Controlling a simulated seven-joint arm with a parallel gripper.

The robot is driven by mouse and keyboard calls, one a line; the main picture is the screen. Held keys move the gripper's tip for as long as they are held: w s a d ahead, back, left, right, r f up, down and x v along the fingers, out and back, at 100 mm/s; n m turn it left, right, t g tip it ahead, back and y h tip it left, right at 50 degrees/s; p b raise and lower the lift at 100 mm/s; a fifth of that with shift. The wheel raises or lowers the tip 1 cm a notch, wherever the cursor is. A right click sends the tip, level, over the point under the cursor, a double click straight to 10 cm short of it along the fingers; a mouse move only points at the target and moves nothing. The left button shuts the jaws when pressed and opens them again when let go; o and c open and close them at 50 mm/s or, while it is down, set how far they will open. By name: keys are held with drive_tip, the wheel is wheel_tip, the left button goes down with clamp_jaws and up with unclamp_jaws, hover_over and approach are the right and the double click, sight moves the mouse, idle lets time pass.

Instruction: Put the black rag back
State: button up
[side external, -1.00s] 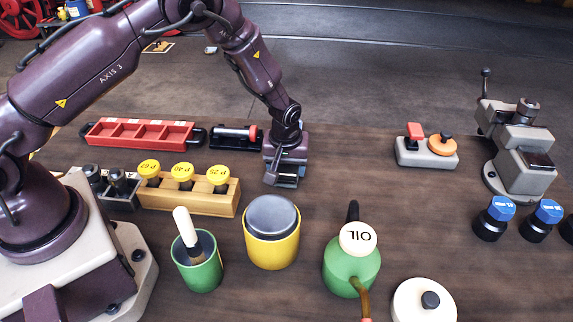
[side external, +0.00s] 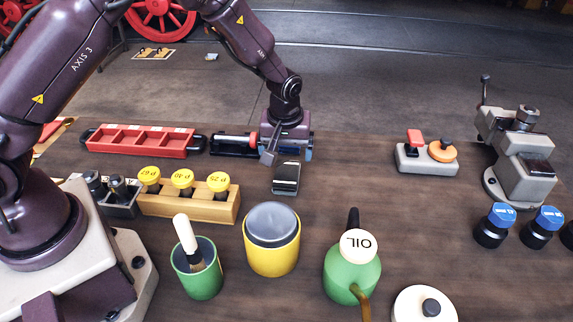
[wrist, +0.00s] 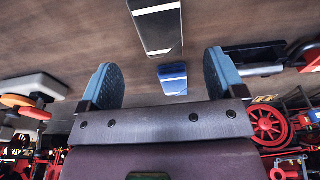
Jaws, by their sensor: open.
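I cannot pick out a black rag for certain. A dark grey slab with pale, shiny ends (side external: 286,178) lies on the bench in front of my gripper (side external: 286,150); it also shows at the top of the wrist view (wrist: 156,25). In the wrist view my gripper (wrist: 158,75) is open, its two blue fingers wide apart. A small blue slab (wrist: 172,78) shows in the gap between them, apart from both fingers. In the side view the gripper hangs low, behind the dark slab and beside the black tray with the red roller (side external: 235,143).
A red tray (side external: 142,152) stands left. A wooden block with yellow-capped parts (side external: 190,203), a green brush pot (side external: 200,278), a yellow pot (side external: 272,255) and an oil can (side external: 350,275) stand in front. A button box (side external: 426,162) and vise (side external: 518,170) are right; bench between is clear.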

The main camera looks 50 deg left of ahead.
drive_tip(key=shift+r, duration=2.3)
wheel_tip(320, 180, up, 8)
drive_tip(key=m+t+h, duration=0.1)
hover_over(285, 178)
drive_tip(key=s, duration=0.3)
drive_tip(key=s+r+m+t, duration=0.1)
drive_tip(key=s+r+m, duration=0.2)
drive_tip(key=s+r, duration=0.55)
drive_tip(key=s+r+m+t, duration=0.1)
drive_tip(key=s+r+m, duration=0.1)
drive_tip(key=s, duration=0.4)
drive_tip(key=s+r+m+t, duration=0.1)
drive_tip(key=s+r+m, duration=0.2)
drive_tip(key=s, duration=0.4)
drive_tip(key=shift+a+r, duration=0.25)
